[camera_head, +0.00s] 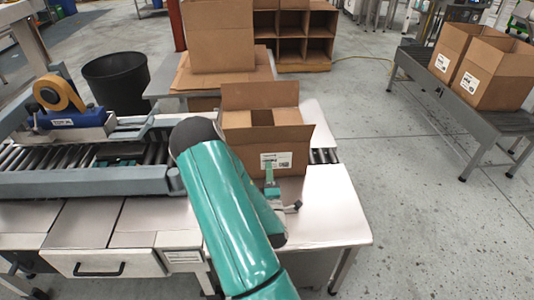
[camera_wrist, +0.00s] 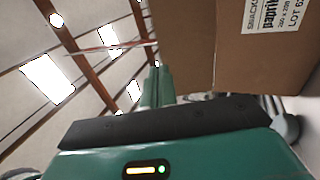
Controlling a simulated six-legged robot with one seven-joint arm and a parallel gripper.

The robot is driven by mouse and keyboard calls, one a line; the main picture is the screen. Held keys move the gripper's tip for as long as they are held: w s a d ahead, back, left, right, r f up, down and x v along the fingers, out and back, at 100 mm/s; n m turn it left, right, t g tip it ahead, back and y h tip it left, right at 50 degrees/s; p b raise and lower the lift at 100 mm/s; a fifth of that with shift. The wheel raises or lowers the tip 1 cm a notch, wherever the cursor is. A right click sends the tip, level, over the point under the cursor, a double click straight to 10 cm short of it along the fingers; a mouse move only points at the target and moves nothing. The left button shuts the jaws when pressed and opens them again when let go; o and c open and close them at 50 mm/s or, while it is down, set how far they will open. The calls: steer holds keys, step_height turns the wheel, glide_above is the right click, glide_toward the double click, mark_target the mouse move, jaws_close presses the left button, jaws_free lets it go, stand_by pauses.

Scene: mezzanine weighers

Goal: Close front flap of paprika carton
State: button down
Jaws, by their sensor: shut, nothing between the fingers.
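The paprika carton (camera_head: 240,163) is a brown box standing upright on the table, with a white label on its near face. Its front flap (camera_head: 268,136) stands up and leans outward towards me. The back flap (camera_head: 260,95) stands up behind the opening. My gripper (camera_head: 269,172) is in front of the near face, by the label, below the front flap. Its teal fingers are shut and empty. In the wrist view, the fingertips (camera_wrist: 157,72) are beside the carton (camera_wrist: 260,70), whose label reads "paprika". I cannot tell whether they touch it.
A roller conveyor with a tape sealer (camera_head: 65,118) lies to the left. A grey bench (camera_head: 470,105) at the right carries two open cartons (camera_head: 495,75). Another carton (camera_head: 218,35) stands behind. Bare table (camera_head: 330,205) shows right of my gripper.

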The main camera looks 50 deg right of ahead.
mark_target(265, 130)
steer(key=x, duration=1.3)
steer(key=shift+w+r, duration=0.1)
steer(key=shift+r, duration=0.05)
steer(key=shift+w+d+r+g+y, duration=0.6)
steer(key=shift+r, duration=0.05)
steer(key=shift+w+d+g+y, duration=3.05)
steer(key=shift+w+d, duration=0.95)
steer(key=shift+d, duration=0.7)
steer(key=w+d+f, duration=0.4)
steer(key=f, duration=0.4)
steer(key=shift+f+y, duration=0.15)
steer(key=shift+y, duration=0.1)
